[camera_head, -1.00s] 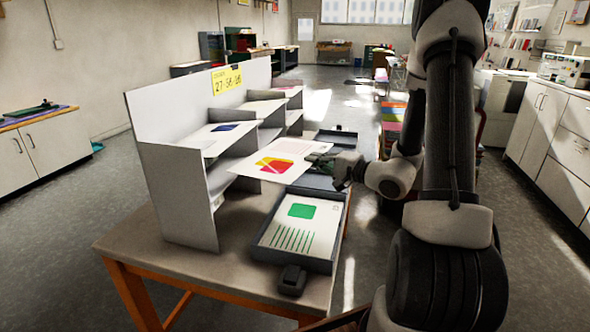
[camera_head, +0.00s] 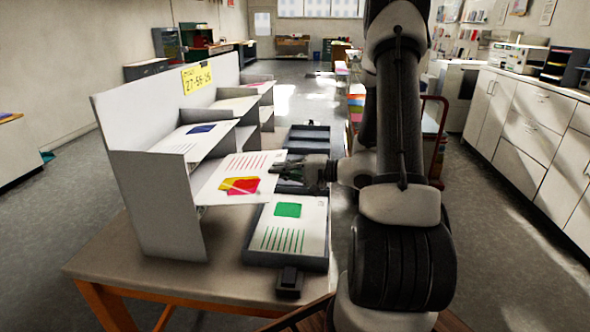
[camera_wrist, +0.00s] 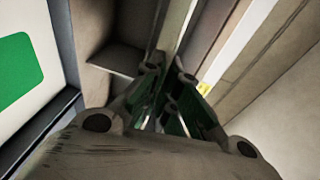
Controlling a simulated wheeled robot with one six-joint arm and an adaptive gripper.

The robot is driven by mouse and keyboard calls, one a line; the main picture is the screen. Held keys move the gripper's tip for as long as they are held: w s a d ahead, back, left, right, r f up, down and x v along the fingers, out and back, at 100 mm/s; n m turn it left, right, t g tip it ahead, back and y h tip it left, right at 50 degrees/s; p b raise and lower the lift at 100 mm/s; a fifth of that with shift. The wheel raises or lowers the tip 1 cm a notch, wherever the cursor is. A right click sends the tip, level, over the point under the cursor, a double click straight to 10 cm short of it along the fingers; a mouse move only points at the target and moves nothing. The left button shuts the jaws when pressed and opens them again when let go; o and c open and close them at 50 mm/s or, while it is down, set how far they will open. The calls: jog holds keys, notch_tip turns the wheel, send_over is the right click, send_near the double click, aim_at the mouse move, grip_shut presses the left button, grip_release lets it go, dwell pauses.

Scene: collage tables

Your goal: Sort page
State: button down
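A white page (camera_head: 226,168) with red lines and yellow and red shapes is held level in front of the sorter's openings. My gripper (camera_head: 286,171) is shut on its right edge. The page's left side reaches the sorter (camera_head: 155,200); how far it is inside is unclear. Another page (camera_head: 190,139) with a dark blue shape lies on an upper shelf. A page with a green square (camera_head: 288,210) lies in the front dark tray (camera_head: 250,258). In the wrist view, my fingers (camera_wrist: 170,88) point toward the sorter; the held page is hard to make out there.
A second dark tray (camera_head: 305,138) stands behind the front one on the table (camera_head: 120,266). A yellow sign (camera_head: 197,77) tops the sorter's back panel. White cabinets (camera_head: 525,125) line the right, with open floor between.

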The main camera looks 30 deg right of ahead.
jog(key=x, duration=0.5)
jog(key=s+a+x, duration=0.1)
jog(key=x, duration=0.9)
jog(key=shift+s+a+f, duration=0.3)
jog(key=shift+a, duration=0.1)
jog(key=shift+w+a+f, duration=0.15)
jog(key=shift+f, duration=0.45)
jog(key=c, duration=2.2)
grip_release()
jog(key=o, duration=0.6)
jog(key=shift+o, duration=0.2)
send_near(222, 173)
jog(key=s+d, duration=0.2)
jog(key=d, duration=0.1)
jog(key=shift+s+f, duration=0.3)
jog(key=shift+f, duration=0.1)
